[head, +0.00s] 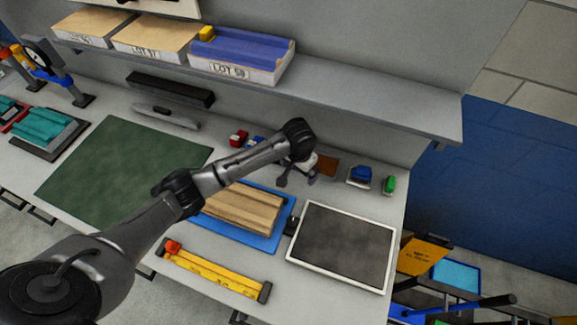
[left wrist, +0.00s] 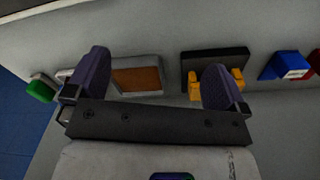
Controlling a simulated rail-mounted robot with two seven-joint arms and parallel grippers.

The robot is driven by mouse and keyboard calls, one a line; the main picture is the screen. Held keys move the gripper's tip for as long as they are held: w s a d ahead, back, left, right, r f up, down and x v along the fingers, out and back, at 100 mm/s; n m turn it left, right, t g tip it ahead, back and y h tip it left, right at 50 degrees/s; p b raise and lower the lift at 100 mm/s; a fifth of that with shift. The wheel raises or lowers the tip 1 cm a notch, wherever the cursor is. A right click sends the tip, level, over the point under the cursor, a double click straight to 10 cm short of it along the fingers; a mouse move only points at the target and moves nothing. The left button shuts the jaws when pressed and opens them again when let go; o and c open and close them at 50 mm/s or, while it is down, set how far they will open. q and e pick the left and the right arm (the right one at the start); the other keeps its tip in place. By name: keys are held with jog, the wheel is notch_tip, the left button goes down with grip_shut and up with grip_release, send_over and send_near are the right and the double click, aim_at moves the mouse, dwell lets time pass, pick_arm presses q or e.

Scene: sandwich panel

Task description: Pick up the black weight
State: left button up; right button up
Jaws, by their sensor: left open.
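My left gripper (head: 298,180) hangs over the back right of the bench, open, with nothing between its fingers. In the left wrist view its two purple-grey fingers (left wrist: 155,85) stand wide apart.
A brown square in a grey frame (left wrist: 137,80) lies beyond the fingers. Blue (head: 360,175) and green (head: 389,185) items stand right of it. Wooden pieces (head: 240,209) lie on the blue mat (head: 264,240). A shelf (head: 380,103) overhangs the back. The green mat (head: 120,170) is clear.

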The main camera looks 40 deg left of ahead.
pick_arm(q)
jog(key=w+a+n+b, duration=0.1)
jog(key=w+a+b, duration=0.1)
jog(key=a, duration=0.1)
jog(key=w+a+r+n+b, duration=0.1)
jog(key=w+a+b, duration=0.1)
jog(key=a, duration=0.2)
jog(key=w+a+n+b, duration=0.1)
jog(key=w+a+b, duration=0.1)
jog(key=w+a, duration=0.1)
jog(key=shift+a+r+n+b, duration=0.25)
jog(key=shift+r+n+b, duration=0.05)
jog(key=shift+r, duration=0.05)
jog(key=shift+a+f, duration=0.1)
jog(key=shift+f, duration=0.1)
jog(key=shift+w+f+b, duration=0.1)
jog(key=shift+f+b, duration=0.85)
jog(key=shift+f, duration=2.45)
pick_arm(e)
notch_tip(320, 180, down, 11)
jog(key=shift+r, duration=0.2)
pick_arm(q)
jog(key=shift+c, duration=0.5)
pick_arm(e)
jog(key=shift+s, duration=0.1)
pick_arm(q)
jog(key=c, duration=1.3)
jog(key=shift+w+r, duration=0.15)
jog(key=shift+r, duration=0.1)
jog(key=shift+c, duration=0.7)
